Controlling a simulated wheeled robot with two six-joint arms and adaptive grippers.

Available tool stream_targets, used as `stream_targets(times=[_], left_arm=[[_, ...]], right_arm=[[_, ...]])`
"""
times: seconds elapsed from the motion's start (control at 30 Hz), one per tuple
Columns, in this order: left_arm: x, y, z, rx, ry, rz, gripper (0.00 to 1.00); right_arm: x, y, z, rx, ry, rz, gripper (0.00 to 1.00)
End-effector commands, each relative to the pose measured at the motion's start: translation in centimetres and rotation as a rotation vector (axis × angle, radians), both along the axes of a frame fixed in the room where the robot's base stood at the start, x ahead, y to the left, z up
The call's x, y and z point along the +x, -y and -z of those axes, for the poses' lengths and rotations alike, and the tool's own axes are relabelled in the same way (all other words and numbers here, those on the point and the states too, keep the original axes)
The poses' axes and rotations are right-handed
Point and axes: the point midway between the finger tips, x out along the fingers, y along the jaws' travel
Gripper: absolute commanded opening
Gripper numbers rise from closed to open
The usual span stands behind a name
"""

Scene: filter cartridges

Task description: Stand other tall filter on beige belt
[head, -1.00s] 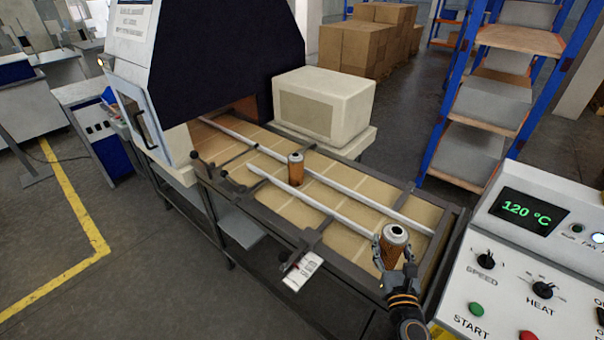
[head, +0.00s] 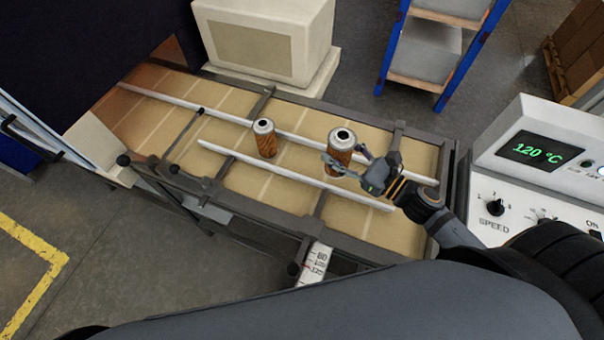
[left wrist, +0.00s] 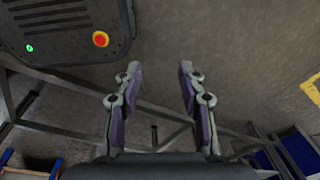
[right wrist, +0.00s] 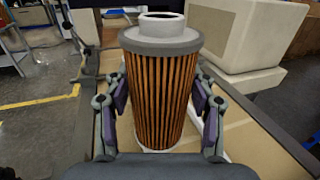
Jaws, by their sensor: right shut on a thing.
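A tall orange-brown pleated filter with a grey cap (head: 339,155) is upright between the fingers of my right gripper (head: 347,168), which is shut on it. The filter (right wrist: 160,90) fills the middle of the right wrist view, with a finger on each side; its bottom is partly hidden there. Another filter (head: 264,139) stands upright on the beige belt (head: 235,183), left of the held one. I cannot tell whether the held filter touches the belt. My left gripper (left wrist: 157,72) is open and empty over the floor in the left wrist view.
White guide rails (head: 290,174) run along the belt, with dark crossbars over it. A dark oven hood (head: 90,60) covers the far left end. A beige box (head: 265,40) stands behind the belt. A control panel (head: 540,150) reading 120 °C is at the right.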

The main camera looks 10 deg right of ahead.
Motion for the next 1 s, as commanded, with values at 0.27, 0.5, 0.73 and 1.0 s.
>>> stream_targets(times=[0.27, 0.5, 0.73, 1.0], left_arm=[[2.6, -0.5, -0.9, 0.005, 0.04, 0.003, 0.4], [2.1, -0.7, 2.8, 0.008, 0.032, 0.004, 0.4], [1.2, -0.6, 7.0, 0.008, 0.018, 0.003, 0.4], [1.4, -0.5, 6.1, 0.006, 0.021, 0.003, 0.4]], right_arm=[[-2.7, -1.1, -2.2, 0.001, 0.002, -0.162, 0.22], [-1.4, -1.7, -0.4, 0.0, 0.006, -0.165, 0.22], [1.5, -2.8, 0.5, 0.001, 0.01, -0.158, 0.22], [5.5, -4.4, 1.1, 0.015, 0.005, -0.153, 0.22]])
